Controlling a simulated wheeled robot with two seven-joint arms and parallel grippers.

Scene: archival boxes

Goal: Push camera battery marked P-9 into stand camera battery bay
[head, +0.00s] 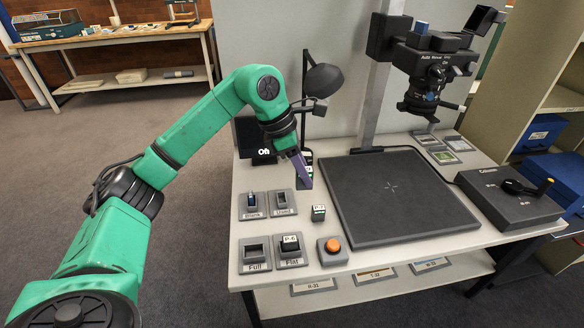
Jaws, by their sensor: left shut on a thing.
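My left gripper (302,172) reaches down over the white table, left of the dark baseboard. It is shut on a small dark battery (308,157), mostly hidden by the fingers; its white label is too small to read. The stand camera (430,72) hangs on a grey column at upper right, apart from the gripper; I cannot make out its battery bay. Another small battery (318,212) with a P label stands on the table just below the gripper. A battery that seems marked P-6 (290,243) sits in the Flat holder. My right gripper is not in view.
A black lamp (323,80) stands close behind the gripper. The holder marked Full (255,254) looks empty. An orange button (332,245) is at the table's front. The baseboard (395,200) is clear. A dark grey box (508,198) is at right.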

